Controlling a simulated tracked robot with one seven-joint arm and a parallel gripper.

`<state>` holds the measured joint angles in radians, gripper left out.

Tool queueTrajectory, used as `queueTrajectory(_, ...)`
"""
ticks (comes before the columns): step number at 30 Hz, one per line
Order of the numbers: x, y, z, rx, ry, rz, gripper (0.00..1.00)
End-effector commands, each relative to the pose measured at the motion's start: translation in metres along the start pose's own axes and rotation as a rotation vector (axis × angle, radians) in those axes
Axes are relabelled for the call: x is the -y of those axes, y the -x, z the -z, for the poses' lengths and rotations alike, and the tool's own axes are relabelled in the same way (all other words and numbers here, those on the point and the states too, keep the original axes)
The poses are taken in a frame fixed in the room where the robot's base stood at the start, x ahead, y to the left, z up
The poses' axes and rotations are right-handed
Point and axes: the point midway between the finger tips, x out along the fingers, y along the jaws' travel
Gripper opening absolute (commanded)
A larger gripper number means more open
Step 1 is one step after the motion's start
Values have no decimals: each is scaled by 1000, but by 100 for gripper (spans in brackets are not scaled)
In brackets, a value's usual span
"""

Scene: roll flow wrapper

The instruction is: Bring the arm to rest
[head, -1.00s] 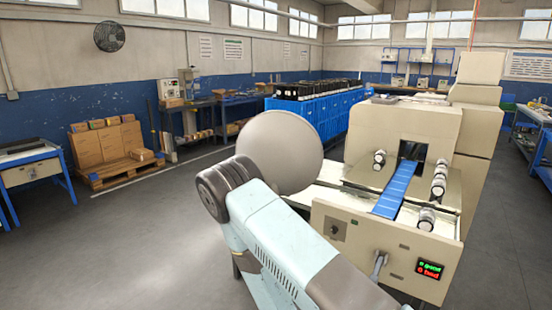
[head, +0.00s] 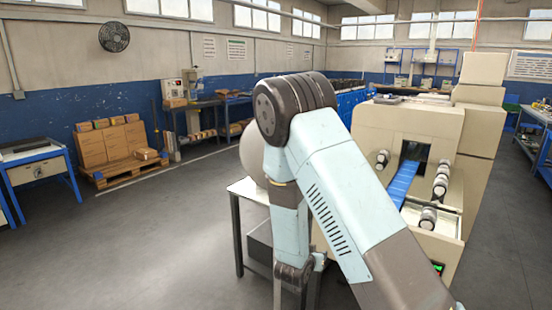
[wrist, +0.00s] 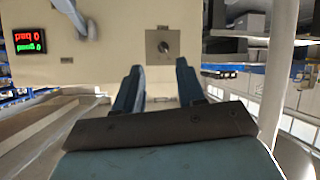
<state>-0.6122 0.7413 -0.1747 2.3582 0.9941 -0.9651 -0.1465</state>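My gripper (wrist: 160,88) shows in the wrist view, its two dark blue fingers apart with nothing between them. It faces the cream front panel (wrist: 100,55) of the flow wrapper, whose red and green display (wrist: 29,40) appears upside down; a dark round knob (wrist: 163,46) sits on a grey plate. In the head view my arm is bent, elbow high, forearm hanging down in front of the wrapper (head: 410,125). The fingers cannot be made out there. The large pale roll (head: 250,155) is mostly hidden behind my arm.
A blue infeed belt (head: 403,182) runs into the wrapper, with rollers (head: 428,217) beside it. A table (head: 236,215) stands close to my forearm. A pallet of cartons (head: 115,150) is at the left. The grey floor (head: 150,240) between is clear.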

Motion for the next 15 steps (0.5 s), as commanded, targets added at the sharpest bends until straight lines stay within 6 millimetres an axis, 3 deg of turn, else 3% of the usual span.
queueTrajectory(15,0,56,102,245,-155,296,39)
